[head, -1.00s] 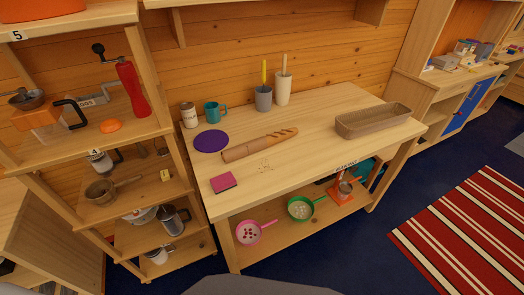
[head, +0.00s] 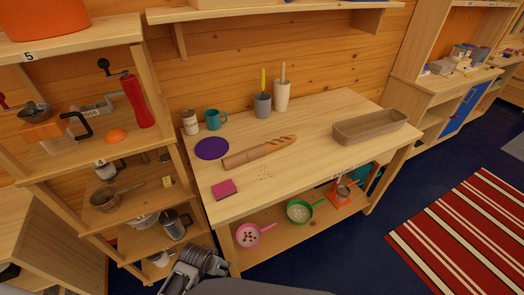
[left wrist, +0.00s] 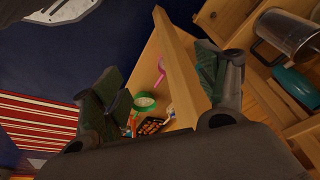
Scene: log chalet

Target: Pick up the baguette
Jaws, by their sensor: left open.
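The baguette (head: 262,152) lies on the wooden table (head: 300,130), tilted slightly up to the right, with dark slashes at its right end. Nothing touches it from above. My left gripper (head: 198,264) shows at the bottom of the head view, low in front of the table's left leg and well apart from the baguette. In the left wrist view its two dark fingers (left wrist: 160,85) are spread, with nothing held between them. The baguette does not show in that view. My right gripper is not in view.
A purple disc (head: 211,148) lies behind the baguette's left end, and a pink sponge-like block (head: 224,189) in front of it. A long brown tray (head: 369,127) stands at the right. Mugs and holders line the back. A shelf rack (head: 150,150) stands close at the left.

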